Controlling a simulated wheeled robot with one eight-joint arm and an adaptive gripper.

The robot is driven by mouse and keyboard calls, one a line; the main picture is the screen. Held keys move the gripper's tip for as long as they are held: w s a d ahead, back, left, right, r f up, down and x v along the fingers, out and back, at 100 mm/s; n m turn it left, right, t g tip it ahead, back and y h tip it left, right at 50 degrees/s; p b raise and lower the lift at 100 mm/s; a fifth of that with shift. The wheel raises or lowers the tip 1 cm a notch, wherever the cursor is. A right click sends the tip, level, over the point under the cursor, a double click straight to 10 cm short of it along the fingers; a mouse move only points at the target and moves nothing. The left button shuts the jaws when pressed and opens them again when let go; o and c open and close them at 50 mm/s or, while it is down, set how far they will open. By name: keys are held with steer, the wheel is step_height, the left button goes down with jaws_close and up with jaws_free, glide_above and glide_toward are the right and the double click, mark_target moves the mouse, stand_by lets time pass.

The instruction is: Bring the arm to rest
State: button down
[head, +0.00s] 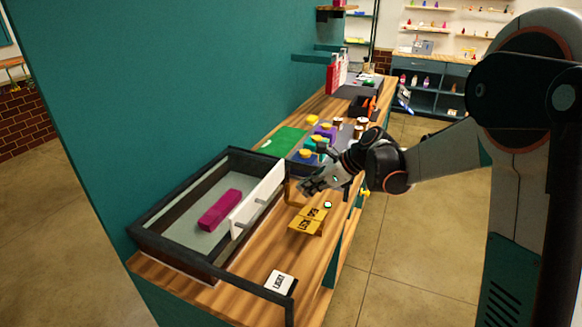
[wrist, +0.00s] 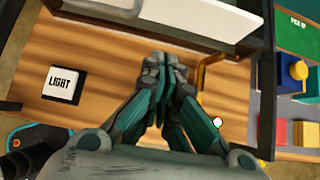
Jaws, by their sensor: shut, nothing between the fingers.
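My gripper (head: 312,187) is above the wooden counter, to the right of the dark-framed case. In the wrist view my gripper (wrist: 165,75) points at the counter with its fingers together and nothing between them. My arm reaches in from the right in the head view. No object shows in contact with the fingers.
A green mat (head: 283,141) and coloured blocks lie farther back. Open floor is at right.

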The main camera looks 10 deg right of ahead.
steer(key=s+d+r+n+h+b, duration=0.1)
steer(key=s+r+n+h+b, duration=0.1)
steer(key=s+n, duration=0.45)
steer(key=s+d+r+n+h+b, duration=0.2)
steer(key=s+n, duration=0.2)
steer(key=s, duration=0.5)
steer(key=s+d+f+n+t+h+b, duration=0.1)
steer(key=s+d+f+n+h+b, duration=0.1)
steer(key=s+n, duration=0.4)
steer(key=s+d+f+n+t+h+b, duration=0.1)
steer(key=s+d+f+n, duration=0.2)
steer(key=s+n, duration=0.4)
steer(key=s, duration=0.3)
steer(key=shift+s+t+h+b, duration=0.3)
steer(key=shift+h+b, duration=0.1)
steer(key=shift+w, duration=0.1)
